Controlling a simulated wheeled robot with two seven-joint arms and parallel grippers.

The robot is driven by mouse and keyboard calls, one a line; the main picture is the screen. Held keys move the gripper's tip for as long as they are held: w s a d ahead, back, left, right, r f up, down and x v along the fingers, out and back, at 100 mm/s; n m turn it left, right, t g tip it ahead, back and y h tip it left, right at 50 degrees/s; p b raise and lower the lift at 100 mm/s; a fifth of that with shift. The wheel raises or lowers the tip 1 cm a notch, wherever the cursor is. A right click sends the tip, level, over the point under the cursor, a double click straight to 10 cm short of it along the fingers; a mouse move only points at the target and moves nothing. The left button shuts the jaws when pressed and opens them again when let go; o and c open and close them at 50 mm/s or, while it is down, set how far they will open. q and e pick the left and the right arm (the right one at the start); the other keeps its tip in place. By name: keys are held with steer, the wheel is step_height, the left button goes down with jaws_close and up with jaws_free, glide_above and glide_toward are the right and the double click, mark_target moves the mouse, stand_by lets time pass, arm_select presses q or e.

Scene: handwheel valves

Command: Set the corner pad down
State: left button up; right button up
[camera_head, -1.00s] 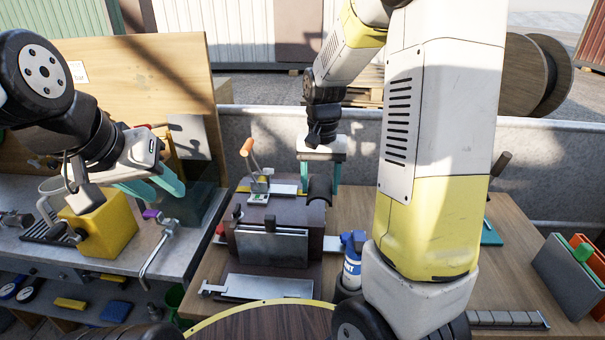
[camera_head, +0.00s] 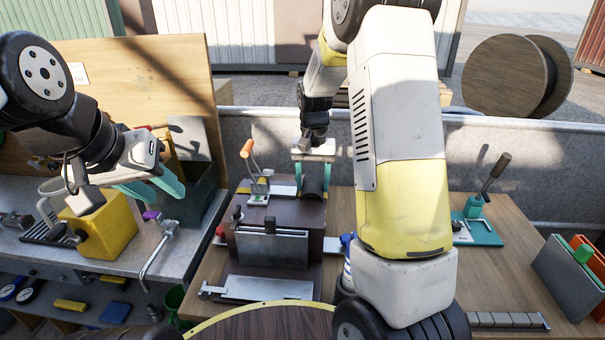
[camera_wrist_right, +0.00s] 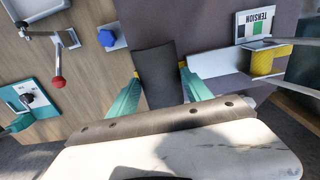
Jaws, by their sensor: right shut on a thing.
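The dark grey corner pad (camera_head: 314,180) is between the teal fingers of my right gripper (camera_head: 312,183), at the upper right edge of the dark brown box (camera_head: 282,215). My right gripper is shut on it. In the right wrist view the pad (camera_wrist_right: 154,72) sits between both fingers (camera_wrist_right: 158,78) and overlaps the box's edge. I cannot tell whether it touches the box. My left gripper (camera_head: 167,193) is open and empty, over the grey bench at the left, near a yellow block.
A white strap with a yellow section (camera_wrist_right: 265,62) and a TENSION label (camera_wrist_right: 258,22) lies on the box top. An orange-handled lever (camera_head: 248,150) rises there. A teal lever device (camera_head: 476,231) sits further right.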

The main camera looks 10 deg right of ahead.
steer(key=shift+f, duration=0.1)
steer(key=shift+f, duration=0.5)
steer(key=o, duration=1.4)
steer(key=shift+c, duration=0.2)
steer(key=shift+a, duration=0.15)
steer(key=shift+r, duration=0.15)
